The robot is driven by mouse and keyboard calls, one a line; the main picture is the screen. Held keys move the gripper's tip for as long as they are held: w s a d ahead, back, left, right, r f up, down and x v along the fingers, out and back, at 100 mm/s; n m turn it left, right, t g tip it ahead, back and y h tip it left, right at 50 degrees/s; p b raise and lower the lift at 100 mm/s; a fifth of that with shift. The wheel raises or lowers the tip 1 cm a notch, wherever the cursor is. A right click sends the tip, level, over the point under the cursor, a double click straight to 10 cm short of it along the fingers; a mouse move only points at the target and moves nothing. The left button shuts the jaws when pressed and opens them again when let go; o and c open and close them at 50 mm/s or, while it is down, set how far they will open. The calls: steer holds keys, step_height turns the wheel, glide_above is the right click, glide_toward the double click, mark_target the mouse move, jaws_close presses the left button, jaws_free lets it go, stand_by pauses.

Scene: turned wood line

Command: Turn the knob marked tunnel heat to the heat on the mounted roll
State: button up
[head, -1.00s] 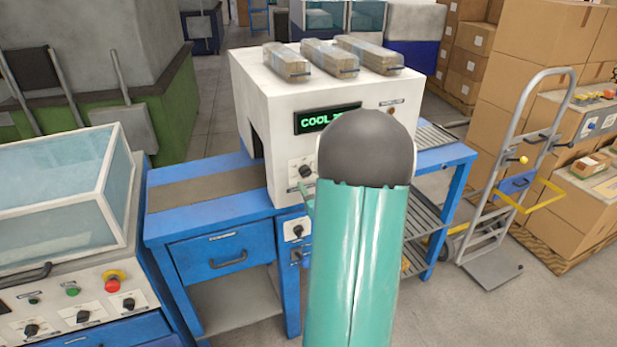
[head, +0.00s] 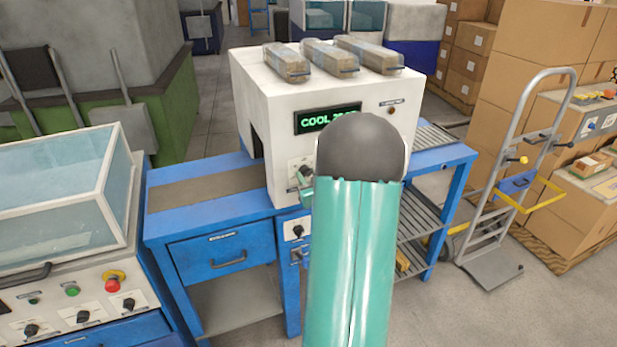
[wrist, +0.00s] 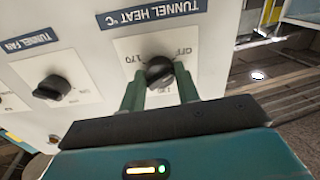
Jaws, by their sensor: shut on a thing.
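The black tunnel heat knob (wrist: 159,72) sits on a white dial plate below the blue label "TUNNEL HEAT °C" (wrist: 152,12), which appears upside down in the wrist view. "OFF" and "170" show beside the knob. My gripper (wrist: 160,82) is shut on this knob, one green finger at each side. In the head view my gripper (head: 306,182) is at the front of the white tunnel machine (head: 270,100), mostly covering the knob. The green display (head: 328,117) reads "COOL" and digits partly hidden by my arm. I cannot pick out the mounted roll or its heat marking.
The tunnel fan knob (wrist: 52,87) is beside the heat knob, clear of my fingers. Another black knob (head: 297,231) is lower on the blue frame. Wrapped bundles (head: 330,57) lie on top of the machine. A hand truck (head: 510,185) stands at right.

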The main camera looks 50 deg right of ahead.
steer(key=shift+m, duration=0.3)
steer(key=m, duration=1.1)
steer(key=shift+m, duration=0.3)
steer(key=m, duration=1.1)
steer(key=shift+m, duration=0.3)
steer(key=o, duration=1)
